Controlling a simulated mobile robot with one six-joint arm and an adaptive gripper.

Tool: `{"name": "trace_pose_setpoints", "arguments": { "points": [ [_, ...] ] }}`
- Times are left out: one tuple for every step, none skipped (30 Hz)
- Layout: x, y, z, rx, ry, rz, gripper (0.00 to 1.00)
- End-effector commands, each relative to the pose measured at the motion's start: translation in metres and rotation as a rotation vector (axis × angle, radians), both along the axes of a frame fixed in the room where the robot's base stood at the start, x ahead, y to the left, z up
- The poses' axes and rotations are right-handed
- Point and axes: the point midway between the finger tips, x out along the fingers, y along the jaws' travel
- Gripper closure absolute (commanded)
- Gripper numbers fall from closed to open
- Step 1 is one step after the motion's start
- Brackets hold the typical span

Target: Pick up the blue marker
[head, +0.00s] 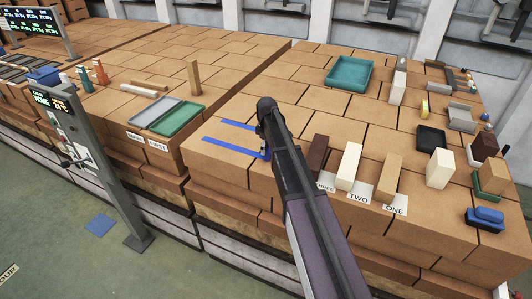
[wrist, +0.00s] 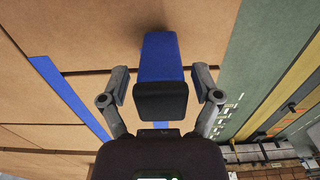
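The blue marker (wrist: 162,60) has a blue body and a black end. In the wrist view it stands out between the two fingers of my gripper (wrist: 161,88), black end towards the camera. The fingers are spread, with a narrow gap visible on each side of the marker. In the head view my gripper (head: 264,143) is at the front edge of the brown boxes, mostly hidden by my arm. A bit of blue shows beside it there, but I cannot tell whether it is the marker or tape.
Blue strips (head: 226,147) lie on the boxes left of my gripper. Upright blocks (head: 348,166) stand close on the right, by labels ONE, TWO and THREE. A green tray (head: 179,120) is left, a teal tray (head: 349,73) behind. A post with a screen (head: 90,150) stands front left.

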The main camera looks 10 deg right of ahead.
Motion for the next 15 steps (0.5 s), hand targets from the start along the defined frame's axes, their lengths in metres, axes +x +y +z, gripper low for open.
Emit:
{"name": "trace_pose_setpoints", "arguments": {
  "points": [
    [0.0001, -0.0001, 0.0, 0.0, 0.0, 0.0, 0.47],
    [-0.0001, -0.0001, 0.0, 0.0, 0.0, 0.0, 0.56],
    [-0.0001, -0.0001, 0.0, 0.0, 0.0, 0.0, 0.68],
    [0.0, -0.0001, 0.0, 0.0, 0.0, 0.0, 0.77],
    [0.0, -0.0001, 0.0, 0.0, 0.0, 0.0, 0.86],
    [0.0001, -0.0002, 0.0, 0.0, 0.0, 0.0, 0.98],
    [0.0001, -0.0002, 0.0, 0.0, 0.0, 0.0, 1.0],
    [0.0001, -0.0002, 0.0, 0.0, 0.0, 0.0, 1.0],
    [0.0001, -0.0002, 0.0, 0.0, 0.0, 0.0, 1.0],
    [0.0001, -0.0002, 0.0, 0.0, 0.0, 0.0, 1.0],
    [0.0001, -0.0002, 0.0, 0.0, 0.0, 0.0, 1.0],
    [0.0001, -0.0002, 0.0, 0.0, 0.0, 0.0, 1.0],
    [0.0001, -0.0002, 0.0, 0.0, 0.0, 0.0, 1.0],
    [0.0001, -0.0002, 0.0, 0.0, 0.0, 0.0, 1.0],
    [0.0, -0.0003, 0.0001, 0.0, 0.0, 0.0, 1.0]
  ]
}}
